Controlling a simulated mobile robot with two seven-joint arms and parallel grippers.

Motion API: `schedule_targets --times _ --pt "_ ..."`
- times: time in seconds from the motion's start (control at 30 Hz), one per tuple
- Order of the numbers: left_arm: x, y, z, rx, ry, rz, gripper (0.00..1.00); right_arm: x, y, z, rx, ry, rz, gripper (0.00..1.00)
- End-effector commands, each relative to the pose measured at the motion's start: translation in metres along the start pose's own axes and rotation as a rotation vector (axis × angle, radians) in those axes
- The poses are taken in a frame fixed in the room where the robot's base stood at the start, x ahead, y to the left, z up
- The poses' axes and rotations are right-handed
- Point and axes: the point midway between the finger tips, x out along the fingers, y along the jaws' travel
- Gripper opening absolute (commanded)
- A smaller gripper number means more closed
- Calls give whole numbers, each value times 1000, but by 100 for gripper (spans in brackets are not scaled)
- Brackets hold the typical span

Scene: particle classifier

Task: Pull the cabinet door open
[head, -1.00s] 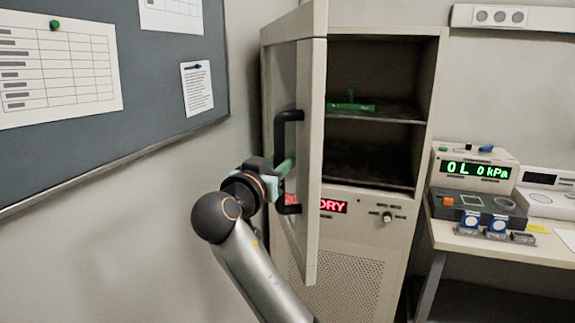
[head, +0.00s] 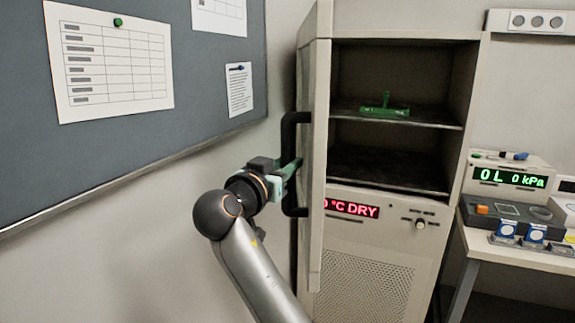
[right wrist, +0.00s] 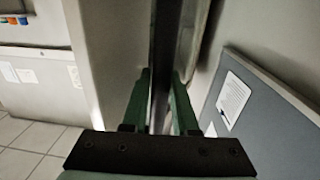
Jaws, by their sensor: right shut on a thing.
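The cabinet (head: 400,262) is beige, with a red display and a dark two-level interior in plain view. Its door (head: 316,150) stands wide open, swung out to the left and seen nearly edge-on in the head view. The black bar handle (head: 289,140) is on the door's left face. My right gripper (head: 294,170) is shut on the handle between its two ends. In the right wrist view, its green fingers (right wrist: 162,105) lie on either side of the dark handle bar (right wrist: 165,60). My left gripper is in neither view.
A green object (head: 384,110) lies on the cabinet's upper shelf (head: 430,122). A pinboard (head: 200,90) hangs on the wall close to the left of my arm. A table (head: 520,262) with instruments stands to the right of the cabinet.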

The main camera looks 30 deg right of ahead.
Motion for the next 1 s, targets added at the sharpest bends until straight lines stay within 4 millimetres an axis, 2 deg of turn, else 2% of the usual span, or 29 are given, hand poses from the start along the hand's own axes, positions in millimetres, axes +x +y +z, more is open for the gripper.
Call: schedule_targets --times 0.17,0.2,0.3,0.57,0.67,0.77,1.0 --pt "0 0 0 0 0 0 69 0 0 -1 1 1 -2 0" --pt "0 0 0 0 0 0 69 0 0 -1 1 1 -2 28" --pt "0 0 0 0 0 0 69 0 0 -1 1 1 -1 40" --pt "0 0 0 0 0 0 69 -1 0 0 1 0 -1 40" --pt "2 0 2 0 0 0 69 -7 -1 1 1 -1 -3 40" --pt "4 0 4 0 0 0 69 -22 -1 2 2 0 -5 40" --pt "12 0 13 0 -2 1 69 -75 -1 2 3 -2 -7 40"
